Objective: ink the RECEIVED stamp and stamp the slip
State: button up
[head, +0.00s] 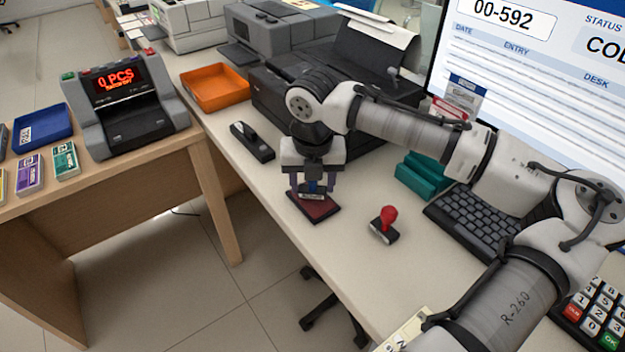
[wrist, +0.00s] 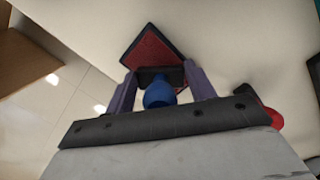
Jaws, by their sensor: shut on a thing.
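My gripper (head: 312,192) is shut on a stamp with a blue handle (wrist: 160,94) and a dark base. The stamp is over the ink pad (head: 318,209), a dark tray with a red surface on the counter. The pad also shows in the wrist view (wrist: 152,48), partly covered by the stamp. I cannot tell whether the stamp touches the pad. A second stamp with a red handle (head: 388,215) stands on the counter to the right. No label can be read on either stamp. I cannot make out the slip for certain; a pale lettered item (head: 405,330) is partly hidden by my arm.
A black stapler-like object (head: 252,142) lies left of the pad, with an orange tray (head: 215,88) and a printer (head: 270,85) behind. A teal holder (head: 422,175), keyboard (head: 470,222) and keypad (head: 598,310) are to the right. The counter around the red stamp is clear.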

jog(key=shift+f, duration=0.55)
jog(key=shift+s, duration=0.1)
dwell(2.0)
notch_tip(320, 180, up, 7)
jog(key=p, duration=0.7)
jog(key=shift+p, duration=0.3)
